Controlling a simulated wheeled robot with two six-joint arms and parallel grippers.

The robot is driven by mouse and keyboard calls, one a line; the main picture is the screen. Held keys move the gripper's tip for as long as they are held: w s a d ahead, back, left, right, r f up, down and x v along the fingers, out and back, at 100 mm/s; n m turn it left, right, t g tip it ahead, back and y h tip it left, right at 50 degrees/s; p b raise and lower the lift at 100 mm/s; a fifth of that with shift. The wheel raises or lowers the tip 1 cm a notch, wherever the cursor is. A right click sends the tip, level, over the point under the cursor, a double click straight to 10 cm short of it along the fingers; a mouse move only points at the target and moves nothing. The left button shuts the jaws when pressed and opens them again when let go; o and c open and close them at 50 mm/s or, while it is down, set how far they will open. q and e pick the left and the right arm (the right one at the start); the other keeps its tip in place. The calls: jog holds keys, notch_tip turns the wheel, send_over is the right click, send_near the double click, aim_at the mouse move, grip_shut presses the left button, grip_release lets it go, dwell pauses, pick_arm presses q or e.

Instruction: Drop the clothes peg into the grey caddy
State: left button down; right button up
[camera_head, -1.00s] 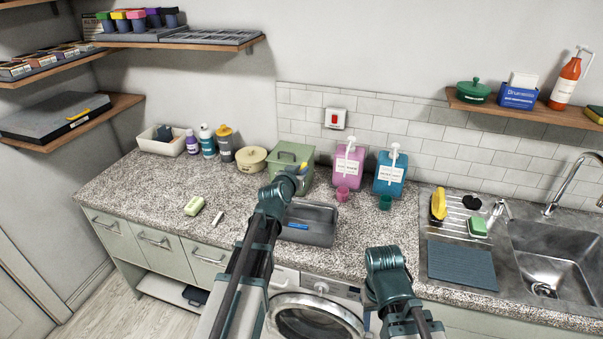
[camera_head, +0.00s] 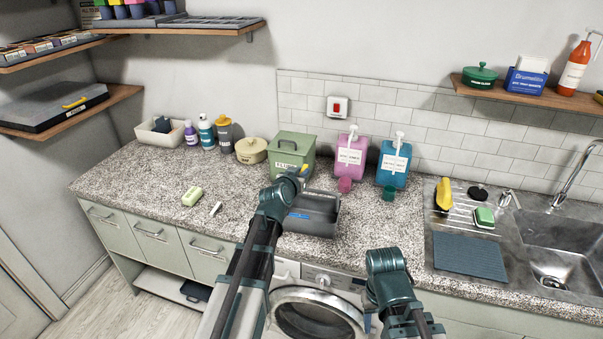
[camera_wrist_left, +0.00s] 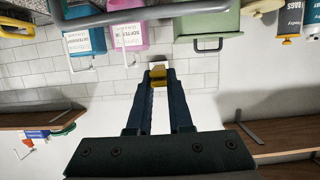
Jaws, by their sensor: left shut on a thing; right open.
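The yellow clothes peg (camera_wrist_left: 159,76) is held between the fingertips of my left gripper (camera_wrist_left: 159,84) in the left wrist view. In the head view my left gripper (camera_head: 298,175) is above the back part of the grey caddy, and only a small yellow bit of the peg (camera_head: 304,168) shows.
A green lidded bin (camera_head: 291,152) stands behind the caddy. Pink (camera_head: 350,158) and blue (camera_head: 393,163) dispensers stand to its right. A green bar (camera_head: 192,196) and a small white item (camera_head: 215,209) lie left on the counter (camera_head: 130,185). A sink (camera_head: 560,240) is far right.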

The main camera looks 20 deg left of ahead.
pick_arm(q)
jog(key=c, duration=0.8)
grip_release()
jog(key=shift+o, duration=0.2)
pick_arm(e)
jog(key=shift+r, duration=0.1)
